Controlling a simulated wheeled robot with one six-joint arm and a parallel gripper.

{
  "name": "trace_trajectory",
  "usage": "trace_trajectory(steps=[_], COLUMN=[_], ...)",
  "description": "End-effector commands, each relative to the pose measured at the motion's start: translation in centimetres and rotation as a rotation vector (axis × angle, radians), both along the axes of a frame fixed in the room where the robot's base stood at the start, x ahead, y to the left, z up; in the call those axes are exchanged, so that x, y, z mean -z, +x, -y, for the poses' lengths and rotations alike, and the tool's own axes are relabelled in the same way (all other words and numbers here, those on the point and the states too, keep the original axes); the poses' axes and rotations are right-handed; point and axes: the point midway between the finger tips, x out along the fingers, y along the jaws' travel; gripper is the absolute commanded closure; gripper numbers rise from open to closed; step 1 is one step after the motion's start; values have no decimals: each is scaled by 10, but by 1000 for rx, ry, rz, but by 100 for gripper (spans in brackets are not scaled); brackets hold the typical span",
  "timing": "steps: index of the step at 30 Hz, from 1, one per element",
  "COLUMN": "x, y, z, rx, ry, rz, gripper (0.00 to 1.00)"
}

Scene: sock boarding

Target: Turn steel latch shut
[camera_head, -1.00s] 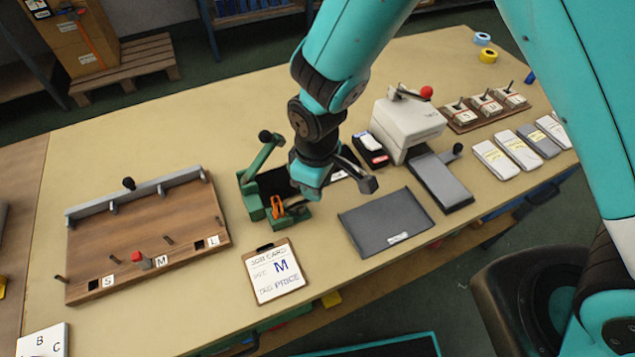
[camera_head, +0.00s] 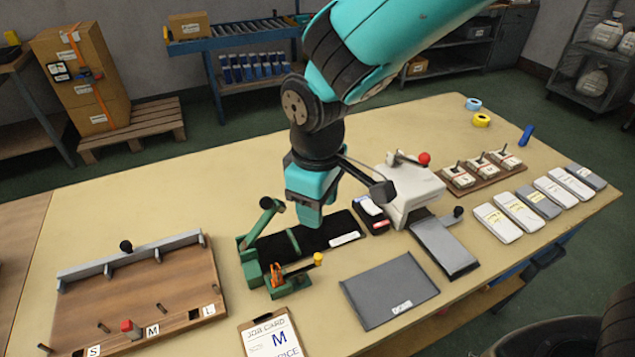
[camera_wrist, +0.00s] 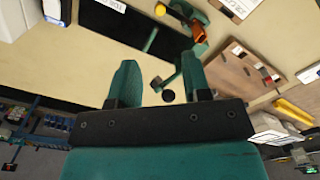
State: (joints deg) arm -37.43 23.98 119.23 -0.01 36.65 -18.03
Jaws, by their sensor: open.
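The green fixture (camera_head: 250,268) stands mid-table beside a black board (camera_head: 345,220) with a green crossbar. It has a raised lever with a black knob (camera_head: 268,203), an orange piece (camera_head: 276,275) and a yellow knob (camera_head: 318,258). The wrist view shows the lever's dark knob (camera_wrist: 167,95), the yellow knob (camera_wrist: 160,10) and the orange piece (camera_wrist: 190,20). I cannot tell which part is the steel latch. My gripper (camera_head: 308,222) is above the board, right of the lever. In the wrist view my gripper (camera_wrist: 158,85) is open and empty, the lever knob showing between the fingers.
A wooden board (camera_head: 170,285) with a grey rail and pegs lies at left. The job card (camera_head: 275,338) and a dark grey plate (camera_head: 390,290) lie in front. A white press (camera_head: 410,190) with a red knob stands at right. The back-left table is clear.

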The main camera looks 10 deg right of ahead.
Motion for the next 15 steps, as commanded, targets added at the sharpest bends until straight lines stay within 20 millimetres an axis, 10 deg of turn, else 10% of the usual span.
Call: trace_trajectory(steps=[15], x=[-44], y=[0], z=[0], rx=[0], ry=[0], rz=[0], gripper=[56])
